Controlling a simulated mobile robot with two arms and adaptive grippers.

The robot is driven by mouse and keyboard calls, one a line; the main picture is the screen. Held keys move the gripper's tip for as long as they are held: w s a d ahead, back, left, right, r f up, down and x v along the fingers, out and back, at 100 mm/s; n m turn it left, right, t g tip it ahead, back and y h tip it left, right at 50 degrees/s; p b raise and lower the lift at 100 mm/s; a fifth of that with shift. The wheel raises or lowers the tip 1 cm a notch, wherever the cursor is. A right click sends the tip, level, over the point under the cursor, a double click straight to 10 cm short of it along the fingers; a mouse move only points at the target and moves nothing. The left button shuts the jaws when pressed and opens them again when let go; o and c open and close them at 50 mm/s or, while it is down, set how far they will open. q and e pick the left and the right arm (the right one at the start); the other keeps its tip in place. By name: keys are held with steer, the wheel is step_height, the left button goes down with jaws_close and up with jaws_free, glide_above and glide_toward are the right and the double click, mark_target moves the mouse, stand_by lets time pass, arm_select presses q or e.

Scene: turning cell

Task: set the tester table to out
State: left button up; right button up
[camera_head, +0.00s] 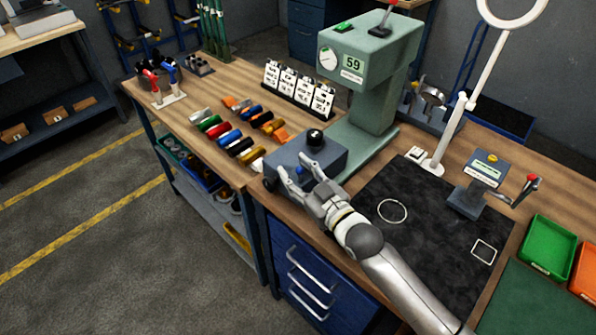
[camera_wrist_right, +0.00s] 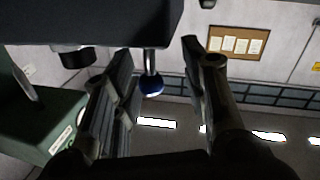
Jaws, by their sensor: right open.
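The green tester (camera_head: 368,50) stands at the back of the wooden bench, with a display reading 59. At its foot sits a blue-grey block (camera_head: 322,152), which looks like the tester table, with a black knob (camera_head: 315,138) on top. A short lever with a blue ball (camera_head: 299,171) sticks out of its front; the ball also shows in the right wrist view (camera_wrist_right: 151,86). My right gripper (camera_head: 296,171) is open at this front, its fingers on either side of the blue ball. I cannot tell whether a finger touches it. My left gripper is out of view.
Several coloured cylinders (camera_head: 229,136) lie left of the block, with a row of cards (camera_head: 298,88) behind. A black mat (camera_head: 426,212), a lamp stand (camera_head: 455,120) and a small lever device (camera_head: 478,186) are to the right. A green bin (camera_head: 548,247) stands at far right.

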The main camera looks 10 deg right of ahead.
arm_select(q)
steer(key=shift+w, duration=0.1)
arm_select(e)
steer(key=shift+d, duration=0.1)
steer(key=shift+d, duration=0.1)
steer(key=shift+s+d, duration=0.15)
steer(key=shift+s, duration=0.05)
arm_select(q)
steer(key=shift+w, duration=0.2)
arm_select(e)
steer(key=v, duration=1.1)
steer(key=shift+s, duration=0.25)
